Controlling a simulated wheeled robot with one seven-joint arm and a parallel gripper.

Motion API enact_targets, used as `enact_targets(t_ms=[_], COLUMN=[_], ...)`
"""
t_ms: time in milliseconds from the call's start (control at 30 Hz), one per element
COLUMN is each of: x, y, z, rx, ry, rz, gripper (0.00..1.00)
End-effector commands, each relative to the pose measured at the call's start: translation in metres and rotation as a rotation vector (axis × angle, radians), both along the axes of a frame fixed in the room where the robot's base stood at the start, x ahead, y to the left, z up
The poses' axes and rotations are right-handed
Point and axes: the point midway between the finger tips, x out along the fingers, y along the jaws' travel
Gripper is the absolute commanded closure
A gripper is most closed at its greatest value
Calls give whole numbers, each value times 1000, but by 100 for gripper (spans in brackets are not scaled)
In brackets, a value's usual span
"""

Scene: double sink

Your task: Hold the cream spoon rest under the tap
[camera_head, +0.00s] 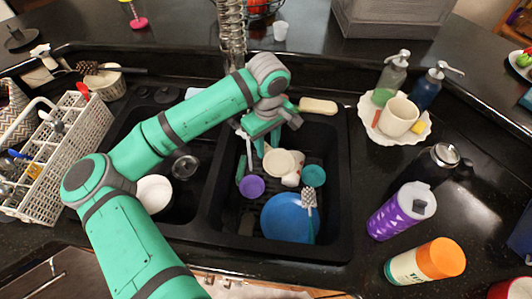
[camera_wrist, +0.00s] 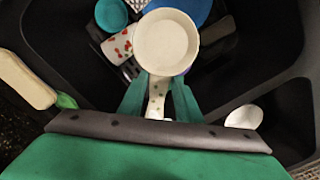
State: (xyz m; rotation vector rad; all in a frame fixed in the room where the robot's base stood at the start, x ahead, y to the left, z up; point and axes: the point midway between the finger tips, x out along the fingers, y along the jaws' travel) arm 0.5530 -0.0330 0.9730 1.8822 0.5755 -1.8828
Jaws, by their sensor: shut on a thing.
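The cream spoon rest (camera_head: 278,162) is over the right basin, and its round bowl (camera_wrist: 166,42) faces the camera in the wrist view. My gripper (camera_head: 267,142) is shut on its handle; both green fingers flank the handle in the wrist view (camera_wrist: 158,92). The tap (camera_head: 232,32) is a metal spring-coil one behind the sink, partly hidden by my arm. Its outlet is hidden, so I cannot tell whether the spoon rest is beneath it. No water shows.
The right basin holds a blue plate (camera_head: 287,220), purple bowl (camera_head: 251,187), teal cup (camera_head: 314,175), red-spotted white cup (camera_wrist: 118,45) and brush (camera_head: 309,198). Soap bottles (camera_head: 391,78) and a mug (camera_head: 398,116) stand right.

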Motion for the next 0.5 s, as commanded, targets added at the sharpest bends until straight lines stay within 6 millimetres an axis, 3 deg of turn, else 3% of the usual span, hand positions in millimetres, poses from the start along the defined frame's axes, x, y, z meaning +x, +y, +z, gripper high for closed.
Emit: enact_targets(t_ms=[500], x=[-35], y=[-9], z=[0], rx=[0], ry=[0], rz=[0], gripper=[96])
